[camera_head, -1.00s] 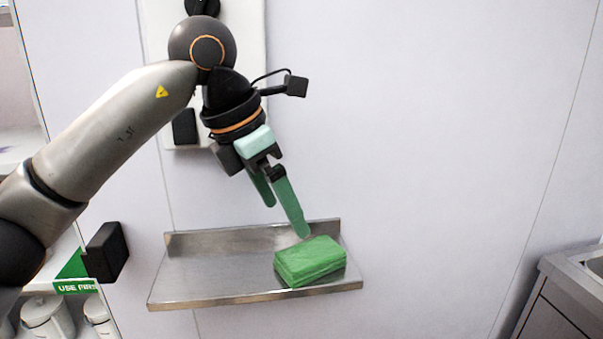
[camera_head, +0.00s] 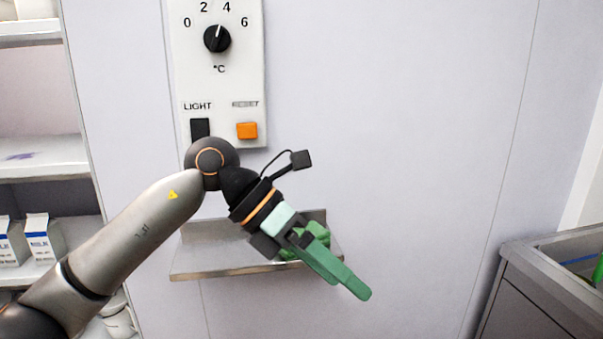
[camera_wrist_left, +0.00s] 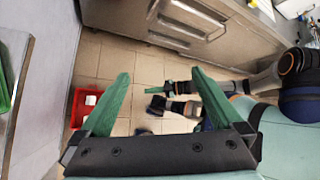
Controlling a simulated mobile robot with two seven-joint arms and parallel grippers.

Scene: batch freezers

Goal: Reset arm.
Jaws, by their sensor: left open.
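My left gripper (camera_head: 352,284) has long green fingers and reaches down to the right, in front of the wall shelf. It is open and empty; its two spread fingers also show in the left wrist view (camera_wrist_left: 165,92). What looks like my right arm's gripper (camera_wrist_left: 160,92) appears small beyond the fingers in the left wrist view, too small to read its jaws. A green block (camera_head: 316,232) lies on the metal shelf (camera_head: 205,262), mostly hidden behind my left gripper.
A white wall panel (camera_head: 182,75) carries a dial (camera_head: 217,38), a black light switch (camera_head: 200,128) and an orange reset button (camera_head: 247,130). Shelves with cartons (camera_head: 42,238) stand left. A steel counter (camera_head: 540,265) stands right. A red crate (camera_wrist_left: 76,110) is on the floor.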

